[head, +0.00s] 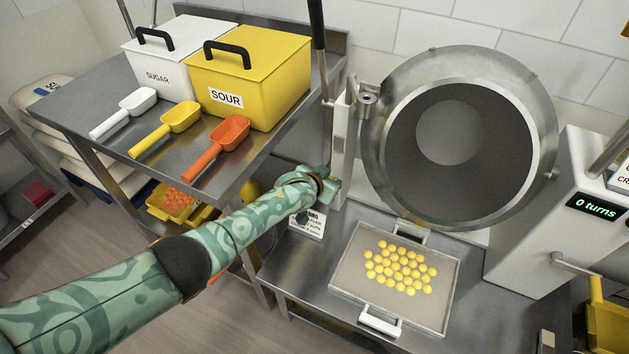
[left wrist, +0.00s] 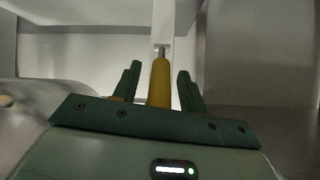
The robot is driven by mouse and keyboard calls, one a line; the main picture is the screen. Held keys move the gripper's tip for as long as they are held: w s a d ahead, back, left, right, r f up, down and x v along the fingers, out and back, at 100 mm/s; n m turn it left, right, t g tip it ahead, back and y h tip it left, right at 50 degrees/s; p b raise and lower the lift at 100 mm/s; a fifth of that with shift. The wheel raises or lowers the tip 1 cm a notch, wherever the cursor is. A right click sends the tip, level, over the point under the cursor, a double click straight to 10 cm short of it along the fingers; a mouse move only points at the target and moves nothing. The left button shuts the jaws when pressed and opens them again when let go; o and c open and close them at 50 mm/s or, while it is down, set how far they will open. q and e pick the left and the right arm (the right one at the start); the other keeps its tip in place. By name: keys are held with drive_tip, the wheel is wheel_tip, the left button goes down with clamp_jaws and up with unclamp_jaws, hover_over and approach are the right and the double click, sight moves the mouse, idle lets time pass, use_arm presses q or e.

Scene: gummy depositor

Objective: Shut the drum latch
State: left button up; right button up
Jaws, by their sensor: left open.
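The steel drum (head: 545,140) stands with its round opening facing me. My left gripper (head: 332,187) is low beside the pale upright post left of the drum. In the left wrist view my left gripper (left wrist: 158,85) is open, with a yellow handle (left wrist: 160,82) standing between its two dark green fingers. I see gaps on both sides of the handle, so the fingers look apart from it. The handle joins a thin metal pin on a pale upright. It may be the latch lever; my gripper hides it in the head view. My right gripper is not in view.
A tray (head: 345,275) of yellow gummies lies on the steel table below the drum. A white sugar bin (head: 160,75), a yellow sour bin (head: 235,100) and scoops fill the left table. A unit reading "0 turns" (head: 596,208) stands at right.

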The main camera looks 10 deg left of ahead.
use_arm(q)
drive_tip(key=p+v, duration=1)
drive_tip(key=v, duration=0.5)
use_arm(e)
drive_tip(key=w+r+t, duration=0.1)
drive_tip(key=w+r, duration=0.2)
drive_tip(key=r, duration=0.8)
use_arm(q)
drive_tip(key=shift+s, duration=0.1)
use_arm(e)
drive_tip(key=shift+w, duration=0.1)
